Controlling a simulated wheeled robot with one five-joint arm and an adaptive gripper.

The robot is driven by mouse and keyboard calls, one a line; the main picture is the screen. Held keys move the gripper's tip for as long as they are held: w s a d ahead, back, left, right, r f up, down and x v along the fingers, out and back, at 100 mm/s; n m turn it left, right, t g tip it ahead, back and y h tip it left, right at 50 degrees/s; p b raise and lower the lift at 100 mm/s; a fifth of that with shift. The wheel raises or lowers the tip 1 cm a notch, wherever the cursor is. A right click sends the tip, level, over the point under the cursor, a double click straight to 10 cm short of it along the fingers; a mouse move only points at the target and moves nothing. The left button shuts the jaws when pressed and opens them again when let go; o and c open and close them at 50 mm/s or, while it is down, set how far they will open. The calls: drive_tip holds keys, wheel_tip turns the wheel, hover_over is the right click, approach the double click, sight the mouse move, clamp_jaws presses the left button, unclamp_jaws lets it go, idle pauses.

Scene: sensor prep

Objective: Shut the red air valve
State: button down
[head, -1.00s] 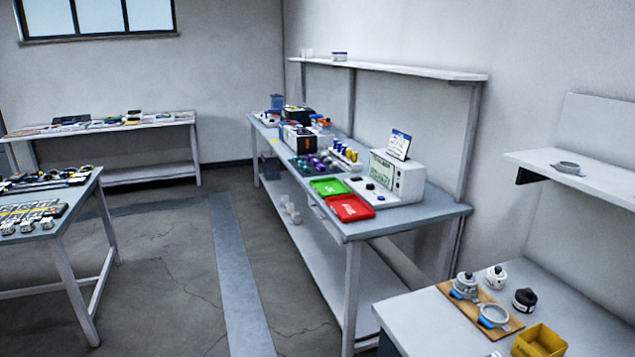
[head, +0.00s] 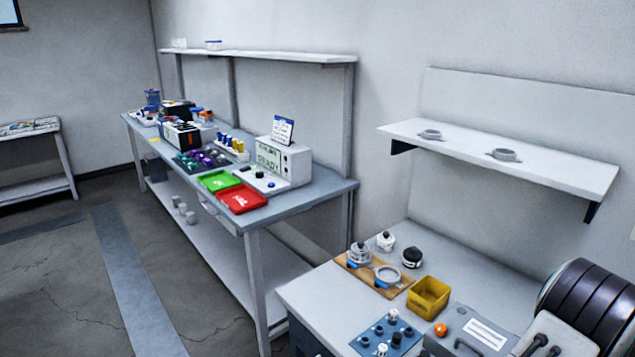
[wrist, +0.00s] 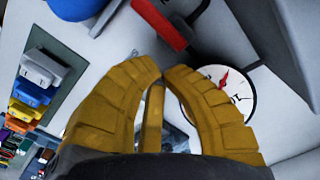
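In the wrist view my gripper (wrist: 163,72) shows yellow ribbed fingers bowed outward. Their tips come close together with a narrow gap, and I see nothing held between them. A red bar-shaped part (wrist: 160,24) with dark ends is beyond the fingertips, near the top edge, apart from them. It may be the red valve's handle; its mount is cut off. A round white gauge (wrist: 240,95) with a red needle is partly behind the right finger. My gripper does not show clearly in the head view, and I cannot make out a red valve there.
In the head view a white bench (head: 315,293) holds a yellow bin (head: 428,297), a wooden board (head: 352,268) and a blue knobbed panel (head: 370,342). A wall shelf (head: 540,166) is above. The longer bench carries green (head: 219,181) and red (head: 242,198) trays. Floor is clear at left.

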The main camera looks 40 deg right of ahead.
drive_tip(key=shift+w+d, duration=0.2)
drive_tip(key=shift+d, duration=0.2)
idle(0.5)
drive_tip(key=shift+r, duration=0.2)
drive_tip(key=shift+w+r+p, duration=0.15)
drive_tip(key=shift+r+p, duration=0.9)
drive_tip(key=shift+r, duration=0.35)
drive_tip(key=shift+w+r+p, duration=0.15)
drive_tip(key=shift+r+p, duration=0.9)
drive_tip(key=shift+r, duration=0.35)
